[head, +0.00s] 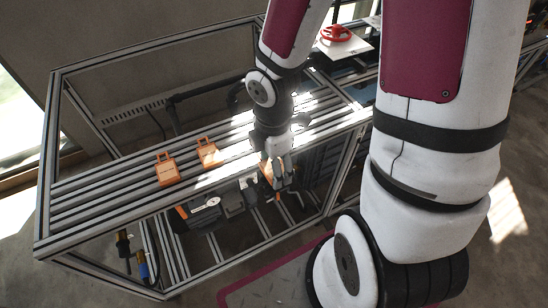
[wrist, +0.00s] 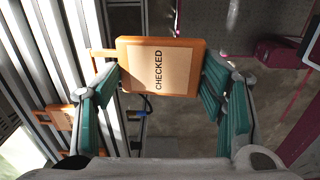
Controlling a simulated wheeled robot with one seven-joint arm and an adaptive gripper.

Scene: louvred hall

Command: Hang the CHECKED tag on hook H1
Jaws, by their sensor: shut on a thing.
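The CHECKED tag (wrist: 158,66) is an orange block with a pale label, held between the green-padded fingers of my gripper (wrist: 165,95) in the wrist view. Its lettering runs sideways, and its handle side points left. In the head view my gripper (head: 277,172) is at the front edge of the slatted bench, with part of the orange tag (head: 266,171) showing beside the fingers. I cannot make out hook H1 in either view.
Two more orange handled tags, one at left (head: 166,170) and one nearer my gripper (head: 208,152), rest on the slatted bench (head: 110,185). Dark equipment (head: 236,196) sits under the front rail. A red handwheel (head: 336,33) stands on a white plate at the back.

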